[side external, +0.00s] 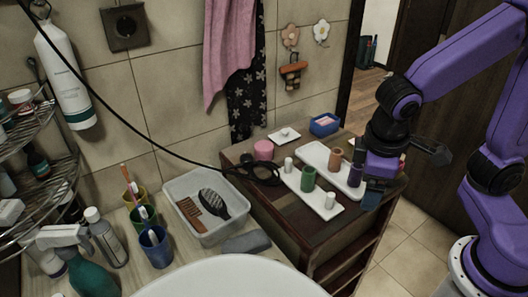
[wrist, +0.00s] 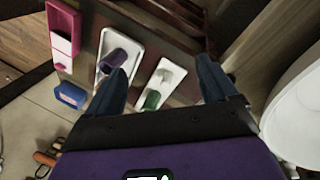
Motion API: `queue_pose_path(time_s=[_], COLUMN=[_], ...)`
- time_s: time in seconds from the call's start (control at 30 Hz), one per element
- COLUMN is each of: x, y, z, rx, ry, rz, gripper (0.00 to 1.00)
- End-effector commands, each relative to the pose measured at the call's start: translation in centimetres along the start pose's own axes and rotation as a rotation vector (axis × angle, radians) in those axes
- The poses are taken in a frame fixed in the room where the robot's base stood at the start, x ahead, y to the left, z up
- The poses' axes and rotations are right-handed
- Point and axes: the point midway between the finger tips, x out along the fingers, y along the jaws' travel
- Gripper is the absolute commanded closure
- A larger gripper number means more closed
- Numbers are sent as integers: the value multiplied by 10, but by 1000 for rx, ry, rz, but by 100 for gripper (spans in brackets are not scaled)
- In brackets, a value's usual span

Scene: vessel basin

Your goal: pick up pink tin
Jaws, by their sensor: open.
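The pink tin (side external: 263,150) is a short cylinder standing at the back left of the dark wooden cabinet top, in the side external view. I cannot make it out in the wrist view, where my gripper's body may hide it. My gripper (side external: 372,192) is at the right front of the cabinet, well to the right of the pink tin. In the wrist view my gripper (wrist: 160,66) has its two fingers wide apart with nothing held between them.
White trays hold a green tin (side external: 308,179), a brown tin (side external: 335,158), a purple tin (side external: 357,170) and small white pieces. A black cable loop (side external: 262,172) lies close to the pink tin. A blue box (side external: 324,124) stands at the back. A grey bin (side external: 178,188) is left.

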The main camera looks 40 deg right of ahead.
Motion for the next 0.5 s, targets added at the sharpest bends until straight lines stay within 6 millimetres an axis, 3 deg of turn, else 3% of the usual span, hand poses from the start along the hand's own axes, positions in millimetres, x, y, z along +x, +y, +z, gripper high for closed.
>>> queue_pose_path(time_s=[0.1, 0.5], x=[-1, 4], y=[2, 7], z=[-47, -189], rx=[203, 940], ry=[-5, 232], rz=[124, 515], gripper=[14, 14])
